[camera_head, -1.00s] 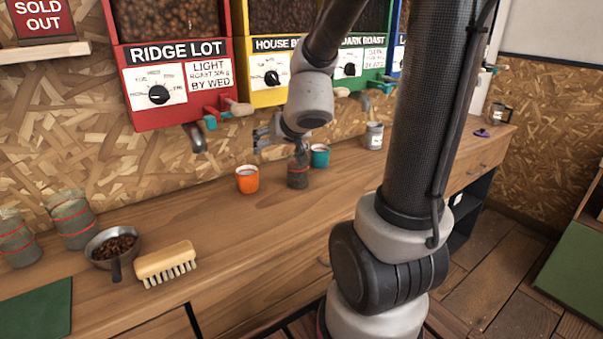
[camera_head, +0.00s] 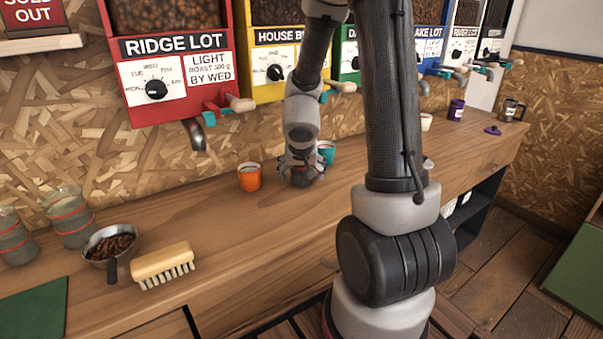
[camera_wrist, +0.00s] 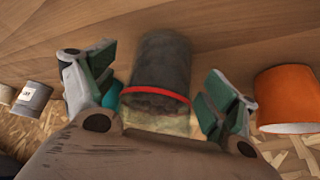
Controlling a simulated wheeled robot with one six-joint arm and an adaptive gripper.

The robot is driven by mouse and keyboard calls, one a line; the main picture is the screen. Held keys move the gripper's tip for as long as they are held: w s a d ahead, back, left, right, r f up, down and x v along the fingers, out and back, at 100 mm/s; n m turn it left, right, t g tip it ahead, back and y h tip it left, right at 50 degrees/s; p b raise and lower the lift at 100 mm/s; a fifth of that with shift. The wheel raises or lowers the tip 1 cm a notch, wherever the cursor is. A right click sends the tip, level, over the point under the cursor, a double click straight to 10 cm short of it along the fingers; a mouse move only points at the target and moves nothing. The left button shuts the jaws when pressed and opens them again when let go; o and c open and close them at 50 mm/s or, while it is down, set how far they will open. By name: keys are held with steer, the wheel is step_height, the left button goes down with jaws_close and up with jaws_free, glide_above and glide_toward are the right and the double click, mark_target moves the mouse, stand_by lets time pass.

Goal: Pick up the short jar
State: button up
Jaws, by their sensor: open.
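A short dark grey jar with a red band (camera_wrist: 157,70) fills the middle of the wrist view, between my two fingers. My gripper (camera_wrist: 155,84) is open, with one finger on each side of the jar and gaps visible on both sides. In the head view my gripper (camera_head: 302,172) is low over the counter, between the orange cup (camera_head: 249,178) and the teal cup (camera_head: 327,152), and mostly hides the jar. Two other jars with red bands, one clear-topped jar (camera_head: 70,215) and another (camera_head: 14,238), stand at the far left.
The orange cup (camera_wrist: 288,98) is close beside one finger; the teal cup (camera_wrist: 112,95) is partly behind the other. A pan of beans (camera_head: 98,247) and a brush (camera_head: 163,264) lie on the counter's left. Dispensers with protruding spouts (camera_head: 195,134) line the wall above.

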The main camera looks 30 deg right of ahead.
steer(key=shift+w+d+f, duration=0.2)
steer(key=shift+w+f, duration=0.1)
steer(key=shift+f, duration=0.3)
steer(key=c, duration=1.2)
steer(key=shift+r, duration=0.15)
steer(key=shift+c, duration=0.2)
